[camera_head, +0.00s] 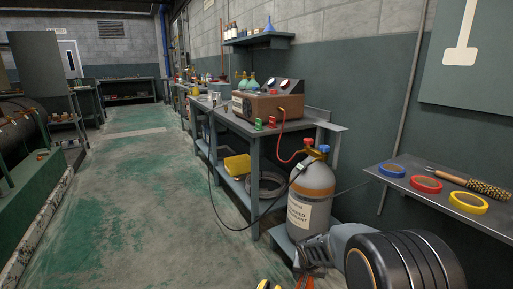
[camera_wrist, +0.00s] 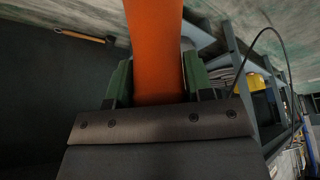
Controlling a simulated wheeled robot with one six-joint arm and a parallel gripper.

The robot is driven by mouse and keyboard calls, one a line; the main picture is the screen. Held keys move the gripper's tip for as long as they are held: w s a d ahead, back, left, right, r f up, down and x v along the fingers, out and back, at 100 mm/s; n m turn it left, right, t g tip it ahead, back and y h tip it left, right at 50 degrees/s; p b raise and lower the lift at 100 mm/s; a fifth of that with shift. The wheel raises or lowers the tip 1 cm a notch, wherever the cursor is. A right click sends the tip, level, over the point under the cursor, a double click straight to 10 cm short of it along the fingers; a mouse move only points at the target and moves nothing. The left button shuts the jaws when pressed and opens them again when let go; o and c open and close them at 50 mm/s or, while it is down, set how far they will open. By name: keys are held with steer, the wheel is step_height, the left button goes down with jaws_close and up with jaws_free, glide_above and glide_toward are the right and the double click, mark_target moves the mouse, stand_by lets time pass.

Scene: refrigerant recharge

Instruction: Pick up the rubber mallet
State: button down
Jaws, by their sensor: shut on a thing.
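My gripper (camera_wrist: 158,90) is shut on a smooth orange handle-like bar (camera_wrist: 156,50) in the wrist view. The bar stands between the two green finger pads and runs out past the top edge. Its ends are hidden, so no mallet head shows, and I cannot tell from this view alone that it is the rubber mallet. In the head view my gripper (camera_head: 316,262) is at the bottom, in front of the grey gas cylinder, with a bit of orange showing just below it. A small wooden-handled tool (camera_wrist: 82,36) lies at the upper left of the wrist view.
A grey cylinder (camera_head: 312,190) stands close behind my gripper. A side shelf (camera_head: 405,180) at right holds tape rolls (camera_head: 426,184) and a brush (camera_head: 470,182). A workbench (camera_head: 270,132) carries a brown machine (camera_head: 268,103). The green floor (camera_head: 130,210) at left is clear.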

steer(key=r+p, duration=0.3)
steer(key=p, duration=0.1)
steer(key=shift+s+r, duration=0.2)
steer(key=s+r+n+y+p, duration=0.1)
steer(key=s+r+n+p, duration=0.2)
steer(key=r+p, duration=1.7)
steer(key=s+p, duration=0.2)
steer(key=p, duration=0.9)
steer(key=shift+s+r, duration=0.2)
steer(key=shift+r, duration=0.05)
steer(key=shift+d, duration=0.25)
